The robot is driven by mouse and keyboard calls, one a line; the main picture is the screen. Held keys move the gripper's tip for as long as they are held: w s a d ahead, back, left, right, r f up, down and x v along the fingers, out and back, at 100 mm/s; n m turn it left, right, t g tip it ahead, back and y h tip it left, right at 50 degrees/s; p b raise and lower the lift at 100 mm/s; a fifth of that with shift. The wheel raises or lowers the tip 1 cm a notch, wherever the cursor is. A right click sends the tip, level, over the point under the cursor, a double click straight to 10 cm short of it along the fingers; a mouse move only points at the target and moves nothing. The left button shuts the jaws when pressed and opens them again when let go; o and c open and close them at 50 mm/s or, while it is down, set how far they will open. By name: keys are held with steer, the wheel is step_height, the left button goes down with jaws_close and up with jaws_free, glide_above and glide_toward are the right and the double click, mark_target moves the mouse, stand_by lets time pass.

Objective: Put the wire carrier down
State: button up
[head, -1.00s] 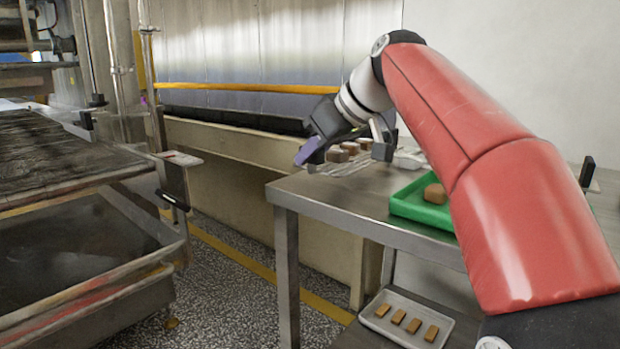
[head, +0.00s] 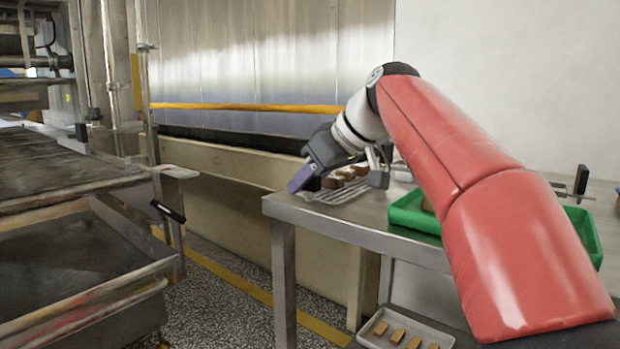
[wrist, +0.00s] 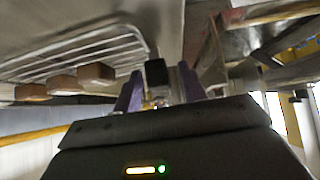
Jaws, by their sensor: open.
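The wire carrier (head: 335,194) is a pale wire rack with several brown blocks on it. It appears to rest on the left end of the steel table (head: 285,209). In the wrist view, its wires (wrist: 95,42) and brown blocks (wrist: 62,84) show at upper left, close to the table surface. My gripper (head: 303,178) is at the carrier's left end, with purple fingers. In the wrist view my gripper (wrist: 160,92) is open, with a small black block (wrist: 156,72), apparently the carrier's handle, between the fingers. Whether a finger touches it I cannot tell.
A green tray (head: 405,217) stands right of the carrier, partly behind my arm. A pale tray (head: 378,341) with several brown bars sits on the lower shelf. A dark conveyor machine (head: 60,165) is on the left, with floor between it and the table.

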steer(key=p+v, duration=0.3)
steer(key=v, duration=0.9)
